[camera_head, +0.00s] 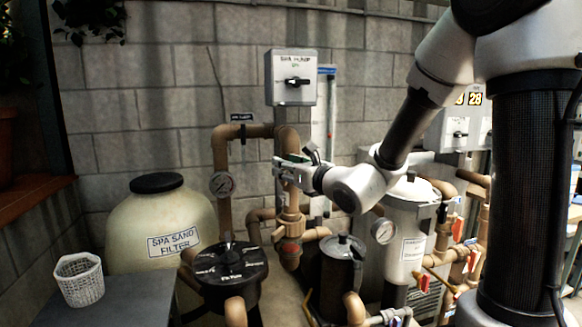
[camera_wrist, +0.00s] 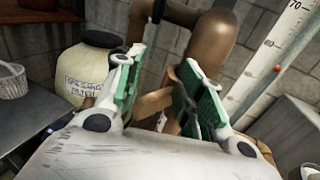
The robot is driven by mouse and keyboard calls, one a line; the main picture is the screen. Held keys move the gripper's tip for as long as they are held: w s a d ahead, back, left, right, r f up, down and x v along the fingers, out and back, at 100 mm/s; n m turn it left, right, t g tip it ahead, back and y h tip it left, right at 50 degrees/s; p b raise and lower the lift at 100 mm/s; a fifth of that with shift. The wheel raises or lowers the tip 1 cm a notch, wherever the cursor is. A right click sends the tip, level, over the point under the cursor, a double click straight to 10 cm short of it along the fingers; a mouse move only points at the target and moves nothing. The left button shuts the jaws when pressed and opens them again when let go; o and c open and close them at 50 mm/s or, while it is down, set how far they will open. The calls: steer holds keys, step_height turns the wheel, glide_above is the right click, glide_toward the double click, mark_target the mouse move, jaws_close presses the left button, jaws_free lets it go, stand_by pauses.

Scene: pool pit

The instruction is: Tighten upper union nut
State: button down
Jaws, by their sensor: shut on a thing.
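My gripper (camera_head: 288,165) reaches in from the right, with its fingers at the upper part of a brown vertical pipe (camera_head: 287,138). In the wrist view its two green-padded fingers (camera_wrist: 164,88) stand either side of brown piping (camera_wrist: 205,42). The gripper is shut on the upper union nut, which the fingers mostly hide. Below the fingers, a brown fitting (camera_head: 291,222) and a reddish-brown ring (camera_head: 290,248) show on the same pipe run.
A switch box (camera_head: 292,77) hangs above my gripper. A black valve head (camera_head: 230,265) and a white filter housing (camera_head: 408,235) stand close by. A white basket (camera_head: 79,280) rests on a grey table (camera_head: 120,300).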

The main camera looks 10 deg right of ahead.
steer(key=shift+w+a+r, duration=0.15)
steer(key=shift+a+r, duration=0.15)
steer(key=shift+r, duration=0.3)
steer(key=c, duration=1.5)
jaws_free()
steer(key=shift+o, duration=0.2)
steer(key=shift+w+a+f, duration=0.25)
steer(key=shift+w+a, duration=0.05)
steer(key=shift+a, duration=0.15)
steer(key=shift+d, duration=0.15)
steer(key=shift+d+r, duration=0.1)
step_height(320, 180, up, 10)
